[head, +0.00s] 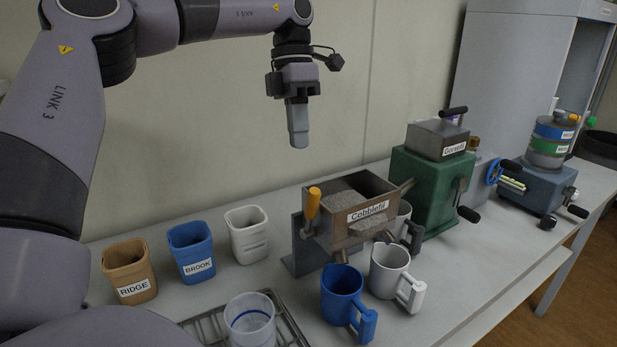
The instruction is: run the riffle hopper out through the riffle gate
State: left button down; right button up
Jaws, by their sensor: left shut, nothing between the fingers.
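The riffle hopper (385,187) is an open-topped brown-grey box with a label reading something like "Cobblefil". Grey granular soil (345,201) lies inside it, and more shows around the lower front below the label. An upright orange-handled lever (312,204) stands at its left side and looks like the riffle gate's handle; the gate itself is not clearly seen. A blue mug (341,282) and a white mug (388,264) stand in front of and below the hopper. My left gripper (299,140) points down, shut and empty, above the lever and apart from it. My right gripper is out of view.
RIDGE (128,264), BROOK (189,246) and white (246,228) cups stand left. A clear beaker (250,322) stands on a ribbed tray (290,330) in front. A green mill (425,190) and a blue-grey machine (545,185) stand right. The wall is close behind.

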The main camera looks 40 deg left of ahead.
aim_at(311, 214)
pick_arm(q)
jog(key=s+d+f, duration=0.2)
jog(key=d+f, duration=0.2)
jog(key=f, duration=0.1)
jog(key=shift+s+d+f, duration=0.3)
jog(key=shift+d+f, duration=0.05)
dwell(0.3)
